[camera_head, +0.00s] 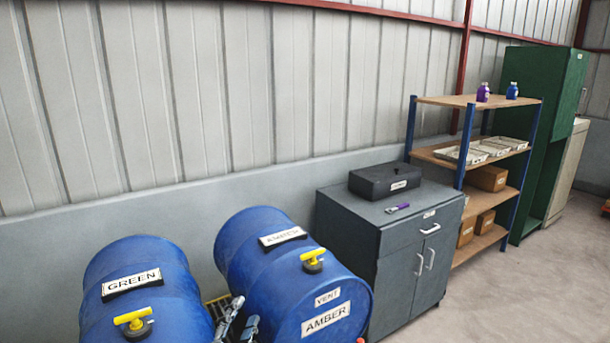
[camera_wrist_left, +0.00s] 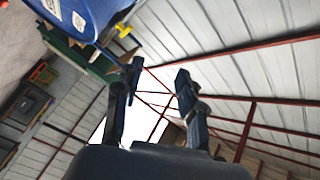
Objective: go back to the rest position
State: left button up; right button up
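My left gripper (camera_head: 242,314) shows at the bottom edge of the head view, in front of the gap between two blue drums. In the left wrist view its two fingers (camera_wrist_left: 158,78) stand apart with nothing between them, pointing up toward the roof. The left drum (camera_head: 150,275) carries a GREEN label and a yellow valve handle. The right drum (camera_head: 265,245) carries AMBER and VENT labels and a yellow handle. Part of a blue drum (camera_wrist_left: 95,12) also shows in the left wrist view. My right gripper is not in view.
A grey cabinet (camera_head: 395,275) with a black case (camera_head: 385,180) and a small purple-and-grey item (camera_head: 398,208) on top stands right of the drums. Beyond it are a shelf rack (camera_head: 455,157) and a green cabinet (camera_head: 545,90).

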pick_arm(q)
jog(key=s+a+f+n+g+y, duration=0.2)
jog(key=s+a+f+n+g, duration=0.2)
jog(key=s+f, duration=0.25)
jog(key=s+a+f+n+g+y, duration=0.2)
jog(key=s+a+f+n+g, duration=0.15)
jog(key=s+f, duration=0.3)
jog(key=s+f+n+g, duration=0.2)
jog(key=s+f+g, duration=0.15)
jog(key=s, duration=0.55)
jog(key=s+f+n+g, duration=0.2)
jog(key=s+f+g, duration=0.15)
jog(key=s, duration=0.55)
notch_tip(320, 180, down, 26)
jog(key=s+g, duration=0.1)
jog(key=s+a+f, duration=0.2)
jog(key=s+f, duration=0.6)
jog(key=s+a+f+g, duration=0.1)
jog(key=s+f, duration=0.7)
jog(key=shift+s+a+f, duration=0.35)
jog(key=shift+s+a, duration=0.05)
jog(key=shift+g, duration=0.25)
